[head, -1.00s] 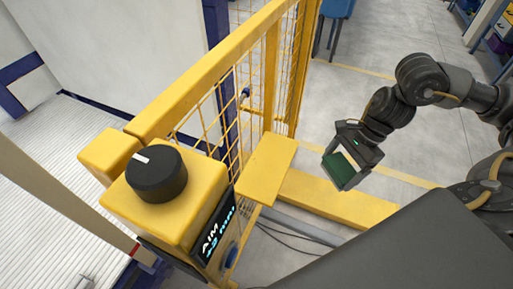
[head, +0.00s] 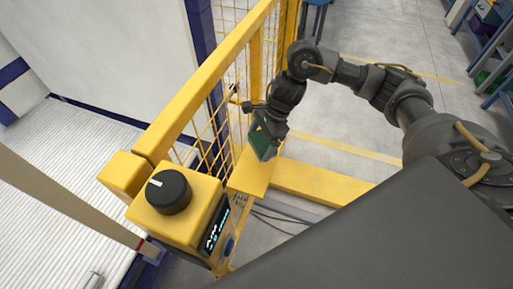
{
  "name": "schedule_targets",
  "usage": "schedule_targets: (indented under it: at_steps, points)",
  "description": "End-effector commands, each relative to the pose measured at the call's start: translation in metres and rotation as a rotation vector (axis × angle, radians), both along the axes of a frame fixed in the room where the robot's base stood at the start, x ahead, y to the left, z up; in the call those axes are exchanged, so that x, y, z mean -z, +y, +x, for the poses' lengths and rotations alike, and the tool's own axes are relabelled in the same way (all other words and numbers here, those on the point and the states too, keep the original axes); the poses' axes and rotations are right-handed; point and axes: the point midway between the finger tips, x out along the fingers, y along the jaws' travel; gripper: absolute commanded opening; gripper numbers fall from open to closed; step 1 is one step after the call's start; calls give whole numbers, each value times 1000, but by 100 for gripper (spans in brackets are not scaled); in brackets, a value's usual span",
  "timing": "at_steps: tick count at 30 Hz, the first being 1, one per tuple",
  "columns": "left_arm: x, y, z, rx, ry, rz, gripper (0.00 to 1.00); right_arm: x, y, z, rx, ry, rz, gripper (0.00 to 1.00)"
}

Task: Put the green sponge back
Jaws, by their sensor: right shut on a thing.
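The green sponge (head: 260,145) is in my right gripper (head: 264,138), in the head view. My right gripper is shut on it and holds it tilted, its green face toward the camera. The sponge is over the far end of the flat yellow shelf (head: 247,176) beside the mesh fence. I cannot tell whether the sponge touches the shelf. My left gripper is not in view.
A yellow control box (head: 178,210) with a black knob (head: 169,191) and a small display (head: 216,228) stands at the near end of the shelf. The yellow mesh fence (head: 207,125) runs along the left of the shelf. A yellow beam (head: 320,193) lies to the right, with open floor beyond.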

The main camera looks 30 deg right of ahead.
Motion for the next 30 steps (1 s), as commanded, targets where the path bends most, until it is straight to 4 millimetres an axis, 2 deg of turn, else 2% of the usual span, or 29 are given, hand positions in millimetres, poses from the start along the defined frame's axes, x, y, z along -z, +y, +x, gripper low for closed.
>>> schedule_targets:
  at_steps: [1,3,6,16,21,24,30]
  points:
    - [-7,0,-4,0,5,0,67,-3,8,7,0,1,0,68]
    - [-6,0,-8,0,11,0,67,11,7,5,1,7,0,68]
    - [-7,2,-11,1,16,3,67,22,6,5,2,5,0,68]
    - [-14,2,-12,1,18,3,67,38,5,5,2,4,-1,68]
    - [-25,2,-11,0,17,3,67,63,5,4,3,6,-2,68]
    - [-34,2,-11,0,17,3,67,67,7,8,3,3,-1,68]
    - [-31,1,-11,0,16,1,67,71,8,9,0,0,-1,68]
